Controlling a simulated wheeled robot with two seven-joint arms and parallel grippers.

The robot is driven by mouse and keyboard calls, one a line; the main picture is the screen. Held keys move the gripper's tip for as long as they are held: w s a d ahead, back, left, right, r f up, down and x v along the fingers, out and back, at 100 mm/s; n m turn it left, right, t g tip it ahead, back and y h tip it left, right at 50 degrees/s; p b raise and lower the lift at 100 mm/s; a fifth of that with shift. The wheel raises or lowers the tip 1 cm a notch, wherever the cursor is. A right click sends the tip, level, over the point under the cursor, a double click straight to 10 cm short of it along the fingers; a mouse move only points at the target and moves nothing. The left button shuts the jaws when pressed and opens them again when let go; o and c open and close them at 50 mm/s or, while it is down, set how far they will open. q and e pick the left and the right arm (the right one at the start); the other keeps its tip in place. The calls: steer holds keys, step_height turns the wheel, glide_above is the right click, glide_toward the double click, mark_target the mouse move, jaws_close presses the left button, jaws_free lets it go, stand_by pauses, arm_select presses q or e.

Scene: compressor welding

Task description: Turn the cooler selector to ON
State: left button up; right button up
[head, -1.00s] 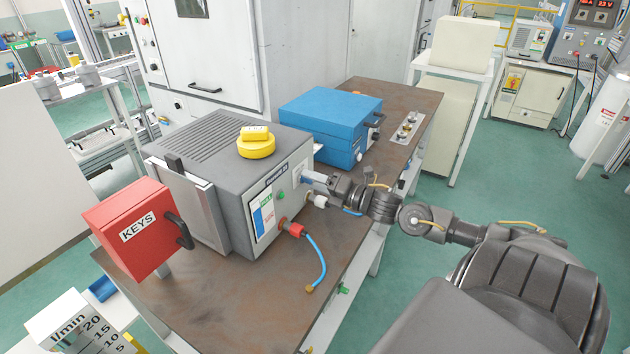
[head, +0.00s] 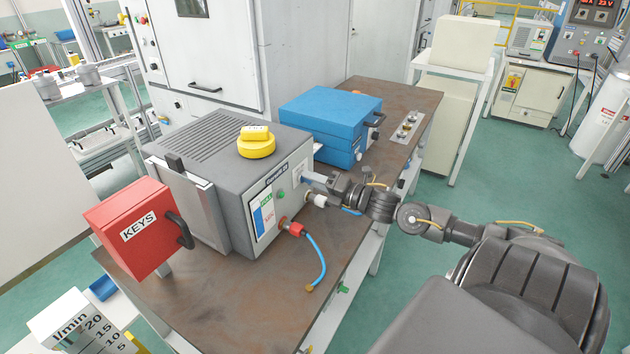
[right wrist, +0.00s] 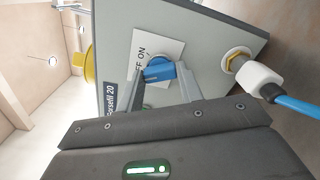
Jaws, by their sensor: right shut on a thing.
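The grey cooler box (head: 232,165) stands on the brown bench, with its front panel facing right. Its selector (right wrist: 158,68) is a blue knob on a white plate marked OFF and ON in the right wrist view. My right gripper (head: 307,181) is at the upper right part of that panel. In the right wrist view the right gripper's (right wrist: 162,76) two fingers are shut on the blue knob, one on each side. The fingers partly cover the knob and plate, so I cannot tell which mark it points to. My left gripper is not in view.
A white fitting with a blue hose (right wrist: 262,82) sticks out of the panel close beside the gripper. A red fitting (head: 292,229) with a blue hose is lower on the panel. A blue case (head: 325,115) stands behind, and a red KEYS box (head: 137,228) at the left.

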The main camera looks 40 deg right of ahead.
steer(key=shift+m+p, duration=3.9)
steer(key=shift+m, duration=1.8)
steer(key=o, duration=1)
